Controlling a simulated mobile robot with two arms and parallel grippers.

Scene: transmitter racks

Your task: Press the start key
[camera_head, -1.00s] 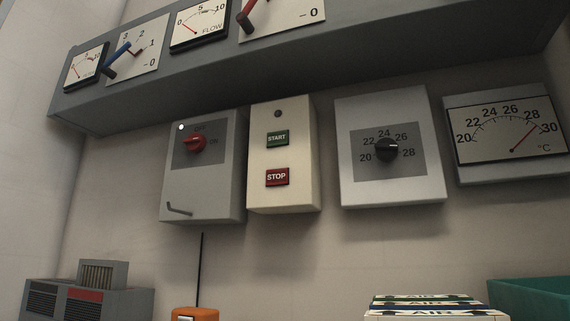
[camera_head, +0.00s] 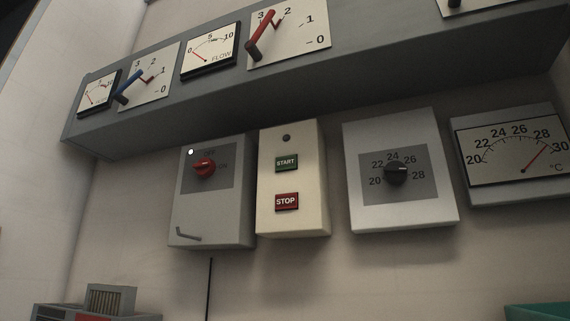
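The green start key (camera_head: 286,163), marked START, is on the front of a cream wall box (camera_head: 307,218). The red stop key (camera_head: 286,202), marked STOP, is below it. A small dark lamp (camera_head: 286,138) sits above the start key and looks unlit. Neither of my grippers is in view.
Left of the cream box is a grey box (camera_head: 212,233) with a red rotary switch (camera_head: 204,167), a small white light (camera_head: 191,152) and a handle. Right are a dial box (camera_head: 396,172) and a thermometer (camera_head: 520,150). A grey console (camera_head: 290,90) with gauges and levers overhangs them.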

